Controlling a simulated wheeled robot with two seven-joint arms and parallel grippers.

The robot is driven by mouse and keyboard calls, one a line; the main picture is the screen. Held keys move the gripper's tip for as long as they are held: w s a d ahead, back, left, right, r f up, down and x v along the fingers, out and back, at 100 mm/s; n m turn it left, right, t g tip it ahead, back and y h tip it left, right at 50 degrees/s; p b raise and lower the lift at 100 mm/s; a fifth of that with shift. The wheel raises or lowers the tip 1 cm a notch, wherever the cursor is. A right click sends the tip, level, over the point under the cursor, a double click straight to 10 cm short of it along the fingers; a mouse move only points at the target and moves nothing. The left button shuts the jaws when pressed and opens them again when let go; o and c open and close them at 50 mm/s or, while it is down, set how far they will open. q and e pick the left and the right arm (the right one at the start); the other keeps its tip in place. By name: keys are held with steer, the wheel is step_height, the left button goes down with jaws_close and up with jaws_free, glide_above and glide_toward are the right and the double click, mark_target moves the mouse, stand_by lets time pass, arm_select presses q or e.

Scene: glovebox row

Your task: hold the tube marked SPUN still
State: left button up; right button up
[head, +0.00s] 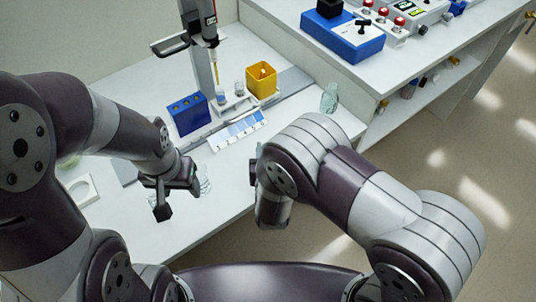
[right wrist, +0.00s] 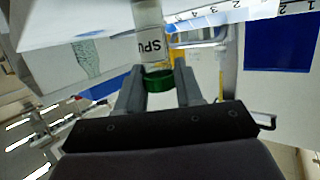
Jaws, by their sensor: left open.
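The tube marked SPUN (right wrist: 151,40) shows in the right wrist view. It has a clear body, a white label reading "SPU" with the rest cut off, and a green cap (right wrist: 158,81). My right gripper (right wrist: 160,78) is shut on the green cap, a finger against each side. The tube's body points away from the gripper. In the head view my right forearm hides this gripper and the tube. My left gripper (head: 178,196) is open and empty over the white bench.
A clear object (head: 205,186) is beside my left gripper. Behind stand a blue rack (head: 189,114), a yellow box (head: 262,79), a white numbered strip (head: 237,131) and a pipette on a stand (head: 206,35). A clear bottle (head: 329,98) stands near the bench's right edge.

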steer(key=shift+w+f, duration=0.15)
steer(key=shift+w, duration=0.05)
steer(key=shift+c, duration=1.2)
steer(key=shift+w+f, duration=0.1)
steer(key=shift+w, duration=0.05)
arm_select(q)
steer(key=shift+w+f, duration=0.15)
steer(key=shift+w, duration=0.15)
arm_select(e)
steer(key=r, duration=0.2)
steer(key=r+p, duration=0.1)
steer(key=r, duration=0.1)
steer(key=shift+d+r, duration=0.2)
steer(key=shift+r, duration=0.15)
steer(key=shift+c, duration=0.5)
arm_select(q)
step_height(320, 180, up, 2)
steer(key=shift+r+p, duration=0.1)
steer(key=shift+p, duration=0.45)
arm_select(e)
steer(key=s+d+r, duration=0.2)
steer(key=d+r, duration=0.4)
steer(key=d, duration=0.5)
steer(key=shift+s+r, duration=0.25)
steer(key=shift+s, duration=0.1)
arm_select(q)
steer(key=shift+w, duration=0.1)
